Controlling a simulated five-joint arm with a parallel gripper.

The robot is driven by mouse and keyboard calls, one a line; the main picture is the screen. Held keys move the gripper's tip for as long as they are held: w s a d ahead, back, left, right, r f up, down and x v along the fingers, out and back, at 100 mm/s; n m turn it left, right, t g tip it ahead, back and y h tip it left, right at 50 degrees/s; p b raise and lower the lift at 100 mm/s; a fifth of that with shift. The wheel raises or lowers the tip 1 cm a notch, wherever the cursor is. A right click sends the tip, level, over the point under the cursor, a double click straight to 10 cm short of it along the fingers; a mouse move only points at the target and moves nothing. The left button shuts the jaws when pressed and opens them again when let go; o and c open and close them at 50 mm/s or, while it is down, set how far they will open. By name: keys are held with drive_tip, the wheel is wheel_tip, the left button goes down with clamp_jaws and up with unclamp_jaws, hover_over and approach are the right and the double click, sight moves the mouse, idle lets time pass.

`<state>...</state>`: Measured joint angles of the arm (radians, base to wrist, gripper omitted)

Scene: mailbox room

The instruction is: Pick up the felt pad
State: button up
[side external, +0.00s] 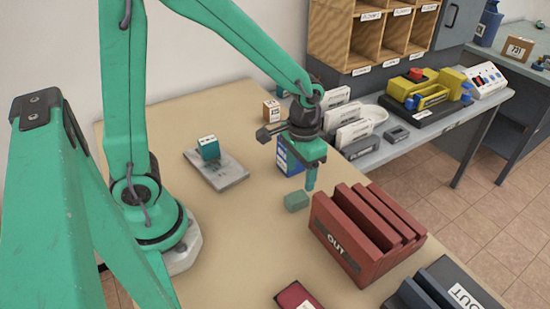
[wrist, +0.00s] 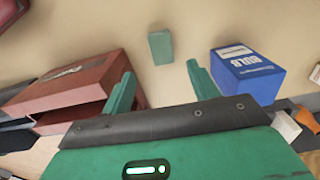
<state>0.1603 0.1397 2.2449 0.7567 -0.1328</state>
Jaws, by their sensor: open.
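A grey slab (side external: 222,178) bears a green cube (side external: 208,148). A dark red item (side external: 297,297) lies near the front.

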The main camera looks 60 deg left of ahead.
sight(297, 197)
drive_tip(key=shift+f, duration=1.3)
drive_tip(key=shift+s+a+f, duration=0.1)
drive_tip(key=shift+a+f, duration=0.05)
drive_tip(key=shift+f, duration=2.4)
drive_tip(key=c, duration=1.1)
